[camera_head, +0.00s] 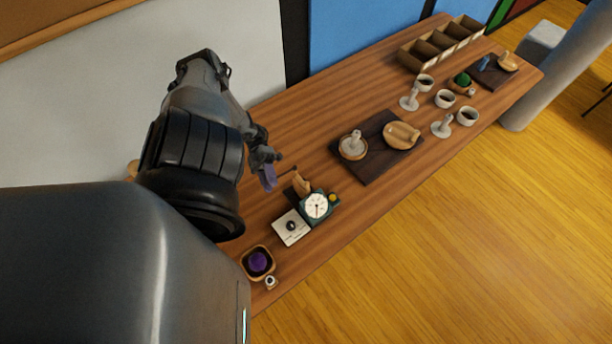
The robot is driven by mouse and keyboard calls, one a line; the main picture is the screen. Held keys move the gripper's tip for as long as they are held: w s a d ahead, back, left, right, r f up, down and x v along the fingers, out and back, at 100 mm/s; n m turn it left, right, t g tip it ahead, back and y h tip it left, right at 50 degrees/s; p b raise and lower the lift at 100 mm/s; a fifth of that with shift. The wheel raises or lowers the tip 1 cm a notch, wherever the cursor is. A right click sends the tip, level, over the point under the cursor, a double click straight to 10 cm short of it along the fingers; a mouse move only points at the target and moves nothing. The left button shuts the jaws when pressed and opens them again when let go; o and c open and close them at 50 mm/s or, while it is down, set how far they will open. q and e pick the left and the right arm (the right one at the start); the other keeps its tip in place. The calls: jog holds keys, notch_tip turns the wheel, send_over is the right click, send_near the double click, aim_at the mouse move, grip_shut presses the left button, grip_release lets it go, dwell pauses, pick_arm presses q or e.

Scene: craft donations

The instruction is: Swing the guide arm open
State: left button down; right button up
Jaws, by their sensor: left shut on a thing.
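A small device with a teal body and a round white dial (316,206) stands near the front of the table. A wooden part (301,184) stands behind it, and a thin dark bar (287,172) reaches from there toward my left gripper; this looks like the guide arm. My left gripper (268,176) is just left of the bar, above the table, shut at a small purple piece that seems to be the arm's end. The exact contact is too small to see clearly. My right gripper is not in view.
A white plate with a dark knob (291,227) sits beside the dial. A wooden bowl (247,270) holds a purple ball. A dark board (372,168) carries wooden and white pieces. Several white cups and a compartmented wooden box (408,57) stand farther right. The table's back middle is clear.

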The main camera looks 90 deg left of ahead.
pick_arm(q)
jog(key=c, duration=1.1)
grip_release()
jog(key=shift+f, duration=0.2)
jog(key=shift+o, duration=0.7)
jog(key=shift+w+r, duration=0.1)
jog(key=b+v, duration=0.4)
jog(key=v, duration=0.7)
jog(key=shift+r, duration=0.1)
